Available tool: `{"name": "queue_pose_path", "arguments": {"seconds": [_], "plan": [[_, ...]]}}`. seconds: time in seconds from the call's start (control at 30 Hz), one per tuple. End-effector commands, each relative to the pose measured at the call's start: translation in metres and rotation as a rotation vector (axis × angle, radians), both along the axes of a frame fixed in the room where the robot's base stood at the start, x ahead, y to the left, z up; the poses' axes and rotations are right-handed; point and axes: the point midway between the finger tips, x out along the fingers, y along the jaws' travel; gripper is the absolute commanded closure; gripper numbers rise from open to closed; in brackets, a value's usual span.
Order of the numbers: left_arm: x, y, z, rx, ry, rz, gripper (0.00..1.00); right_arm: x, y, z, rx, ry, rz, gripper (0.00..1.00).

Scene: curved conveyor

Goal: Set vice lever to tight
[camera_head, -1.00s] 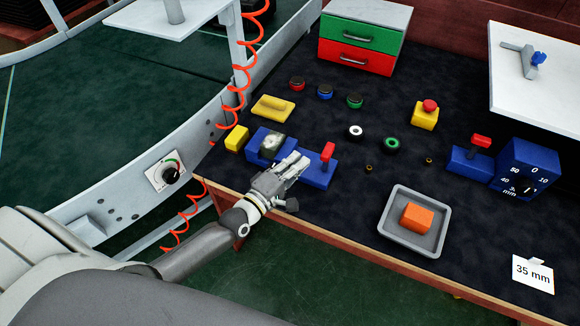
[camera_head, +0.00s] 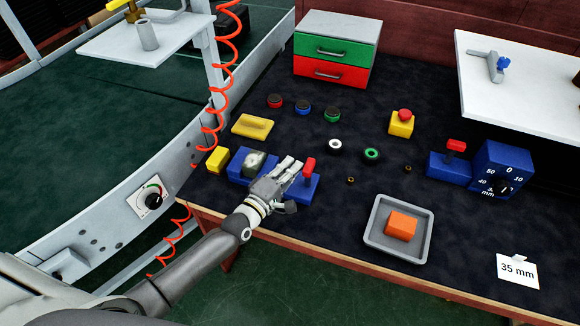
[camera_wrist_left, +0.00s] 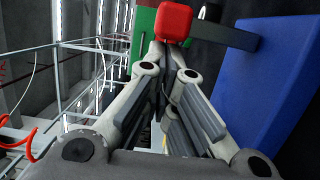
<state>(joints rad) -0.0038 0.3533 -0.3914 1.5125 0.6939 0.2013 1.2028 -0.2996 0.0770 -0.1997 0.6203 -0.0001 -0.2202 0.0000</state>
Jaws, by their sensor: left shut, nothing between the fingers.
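A blue block with an upright red-tipped lever (camera_head: 308,169) stands near the table's front left edge, and I take it as the vice lever. My left gripper (camera_head: 292,166) is shut and empty, just left of this lever. In the left wrist view the red knob (camera_wrist_left: 173,20) sits right beyond the shut fingertips (camera_wrist_left: 170,48), on a dark arm from a blue body (camera_wrist_left: 262,95). I cannot tell whether they touch. A blue block holding a silvery piece (camera_head: 254,161) is left of the gripper. My right gripper is not in view.
A second blue block with a red lever (camera_head: 455,147) stands at the right beside a blue dial box (camera_head: 503,163). A grey tray (camera_head: 376,241) holds an orange block (camera_head: 401,226). Small rings and buttons lie behind the gripper. A conveyor rail (camera_head: 105,215) is at the left.

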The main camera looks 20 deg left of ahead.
Motion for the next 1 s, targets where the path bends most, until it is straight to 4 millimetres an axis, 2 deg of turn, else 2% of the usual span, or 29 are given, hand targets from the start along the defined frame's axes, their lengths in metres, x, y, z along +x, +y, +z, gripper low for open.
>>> {"name": "queue_pose_path", "arguments": {"seconds": [0.57, 0.77, 1.0], "plan": [[-0.001, -0.009, 0.006, 0.105, -0.002, 0.0, 1.0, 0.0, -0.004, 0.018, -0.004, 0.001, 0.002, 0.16], [-0.001, -0.018, 0.012, 0.199, -0.004, -0.001, 1.0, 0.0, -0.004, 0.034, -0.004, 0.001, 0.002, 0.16], [-0.002, -0.037, 0.018, 0.403, -0.009, -0.001, 1.0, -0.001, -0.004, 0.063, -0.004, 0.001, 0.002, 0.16]]}}
